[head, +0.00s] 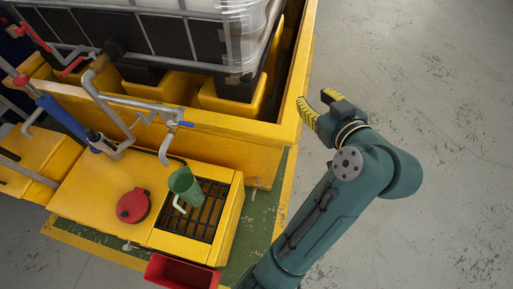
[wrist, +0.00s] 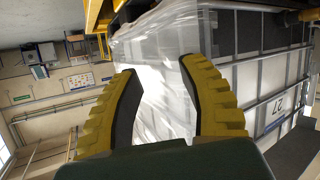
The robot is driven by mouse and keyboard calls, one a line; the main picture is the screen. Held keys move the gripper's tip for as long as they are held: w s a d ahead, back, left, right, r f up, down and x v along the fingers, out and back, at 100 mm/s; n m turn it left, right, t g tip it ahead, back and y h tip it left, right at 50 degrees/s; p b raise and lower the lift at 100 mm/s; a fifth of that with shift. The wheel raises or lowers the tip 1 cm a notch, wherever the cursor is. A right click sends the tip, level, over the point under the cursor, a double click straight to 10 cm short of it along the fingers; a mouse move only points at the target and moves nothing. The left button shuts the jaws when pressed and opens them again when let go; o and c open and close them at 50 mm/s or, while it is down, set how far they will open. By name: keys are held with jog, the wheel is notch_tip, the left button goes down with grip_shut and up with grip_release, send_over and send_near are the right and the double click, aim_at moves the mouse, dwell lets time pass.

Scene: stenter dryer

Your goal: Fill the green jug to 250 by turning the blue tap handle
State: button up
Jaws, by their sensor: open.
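The green jug (head: 184,184) stands on the dark grate (head: 208,214) at the right end of the yellow bench, under the spout of a grey pipe. Its pale handle (head: 178,204) faces the front. The blue tap handle (head: 186,124) is on the pipe just above and behind the jug. The jug's markings and any liquid in it are too small to make out. My gripper (head: 316,104), with yellow ribbed fingers, is open and empty, well to the right of the tap. In the wrist view my open gripper (wrist: 166,105) has nothing between its fingers.
A large caged tank (head: 190,40) sits in a yellow bund (head: 265,150) behind the bench. Other pipes with red handles (head: 22,80) are at left. The right floor is clear.

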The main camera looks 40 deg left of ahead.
jog(key=s+a+f+n+g+y+b, duration=0.25)
jog(key=a+f+n+g+b, duration=0.2)
jog(key=f, duration=0.45)
jog(key=s+a+f+n+g+y+b, duration=0.1)
jog(key=s+a+n+g+b, duration=0.3)
jog(key=s+n+g, duration=0.4)
jog(key=s+a+f+g, duration=0.1)
jog(key=g, duration=0.2)
jog(key=shift+s+a+f, duration=0.15)
jog(key=shift+s+a, duration=0.05)
jog(key=shift+a, duration=0.05)
jog(key=shift+g, duration=0.25)
jog(key=p, duration=0.1)
send_near(187, 123)
jog(key=shift+f+x, duration=0.15)
jog(key=shift+x, duration=2.3)
jog(key=shift+f+x, duration=0.15)
jog(key=shift+x, duration=2.35)
